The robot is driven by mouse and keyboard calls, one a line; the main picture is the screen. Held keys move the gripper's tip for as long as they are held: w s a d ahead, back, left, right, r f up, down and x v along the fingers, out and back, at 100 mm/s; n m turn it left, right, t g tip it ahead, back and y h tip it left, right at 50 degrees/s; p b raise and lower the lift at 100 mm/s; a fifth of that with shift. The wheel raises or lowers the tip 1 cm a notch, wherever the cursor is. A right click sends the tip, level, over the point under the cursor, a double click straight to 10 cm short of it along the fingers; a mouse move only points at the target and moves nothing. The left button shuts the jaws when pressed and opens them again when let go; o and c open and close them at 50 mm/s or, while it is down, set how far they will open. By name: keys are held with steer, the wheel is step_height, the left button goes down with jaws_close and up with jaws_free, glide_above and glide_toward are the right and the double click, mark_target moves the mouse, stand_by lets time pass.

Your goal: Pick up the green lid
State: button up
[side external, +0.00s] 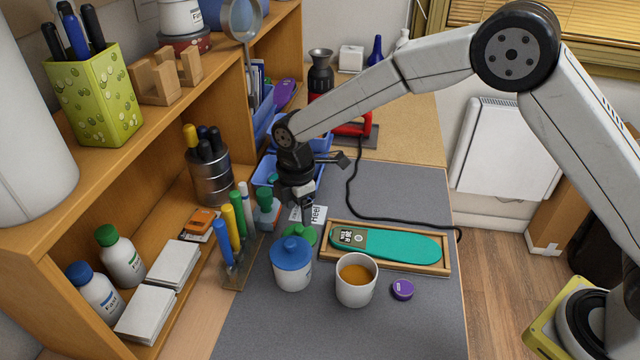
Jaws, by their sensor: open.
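A green lid (308,236) lies on the grey mat (385,200), behind a white jar with a blue lid (291,254). The jar hides part of the green lid. My gripper (306,212) points down just above and behind the green lid, with nothing visible between its fingers. The jaws are open, though they look narrow from this side. I cannot tell whether the fingertips touch the lid.
A cup of orange contents (356,279), a purple cap (402,289) and a wooden tray (438,268) with a teal insole (405,246) stand to the right. Upright coloured tools (230,228) stand left. A black cable crosses the mat behind the tray.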

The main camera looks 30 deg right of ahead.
mark_target(299, 228)
steer(key=shift+f, duration=2.4)
jaws_close()
